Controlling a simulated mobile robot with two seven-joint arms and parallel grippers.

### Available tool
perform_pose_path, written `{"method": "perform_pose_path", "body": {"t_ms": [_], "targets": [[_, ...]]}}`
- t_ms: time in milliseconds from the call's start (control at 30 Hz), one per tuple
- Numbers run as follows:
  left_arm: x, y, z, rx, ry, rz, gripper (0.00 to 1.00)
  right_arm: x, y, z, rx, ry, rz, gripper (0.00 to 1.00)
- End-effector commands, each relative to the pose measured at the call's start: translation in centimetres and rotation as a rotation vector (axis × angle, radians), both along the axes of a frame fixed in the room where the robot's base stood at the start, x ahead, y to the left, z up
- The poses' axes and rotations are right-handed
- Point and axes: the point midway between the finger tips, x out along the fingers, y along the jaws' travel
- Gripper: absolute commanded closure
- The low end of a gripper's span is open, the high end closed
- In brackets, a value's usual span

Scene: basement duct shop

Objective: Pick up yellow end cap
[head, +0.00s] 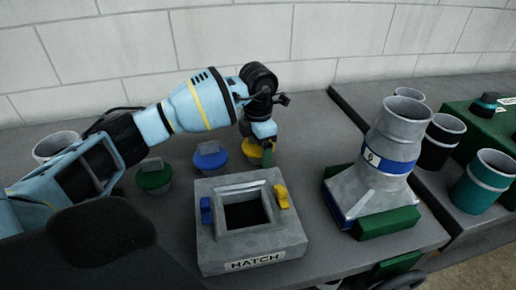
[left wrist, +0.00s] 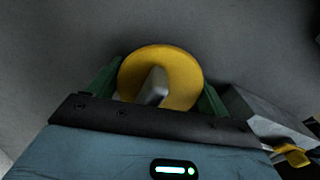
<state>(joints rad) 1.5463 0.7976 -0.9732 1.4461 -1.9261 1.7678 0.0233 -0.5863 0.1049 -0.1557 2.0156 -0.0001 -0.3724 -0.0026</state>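The yellow end cap (head: 252,152) sits on the grey bench behind the hatch block, partly hidden by my left gripper (head: 263,152). In the left wrist view the cap (left wrist: 183,75) is a round yellow disc with a grey tab (left wrist: 153,88) standing in its middle. My left gripper (left wrist: 158,92) points down over it, with green fingers spread wide on either side of the tab. The fingers are clear of the tab; I cannot tell if they touch the disc's edge. My right gripper is not in view.
A blue cap (head: 210,157) and a green cap (head: 153,177) stand left of it. The hatch block (head: 252,254) is in front. A grey duct fitting (head: 383,160) stands to the right, with several cups beyond. A block wall (head: 240,30) is behind.

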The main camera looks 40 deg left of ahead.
Motion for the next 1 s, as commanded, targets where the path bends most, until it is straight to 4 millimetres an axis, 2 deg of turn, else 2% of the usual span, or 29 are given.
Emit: {"method": "perform_pose_path", "body": {"t_ms": [367, 467, 800, 1000], "targets": [[0.1, 0.0, 0.7, 0.0, -0.002, 0.0, 0.45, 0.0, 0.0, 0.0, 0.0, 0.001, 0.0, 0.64], [0.1, 0.0, 2.0, 0.0, -0.004, 0.0, 0.45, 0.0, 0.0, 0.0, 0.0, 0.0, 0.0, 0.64], [0.1, 0.0, 8.1, -0.001, -0.004, 0.001, 0.45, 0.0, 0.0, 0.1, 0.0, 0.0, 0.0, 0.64], [0.0, 0.0, 9.8, 0.0, -0.001, 0.001, 0.45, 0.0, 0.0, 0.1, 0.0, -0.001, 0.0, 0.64]]}}
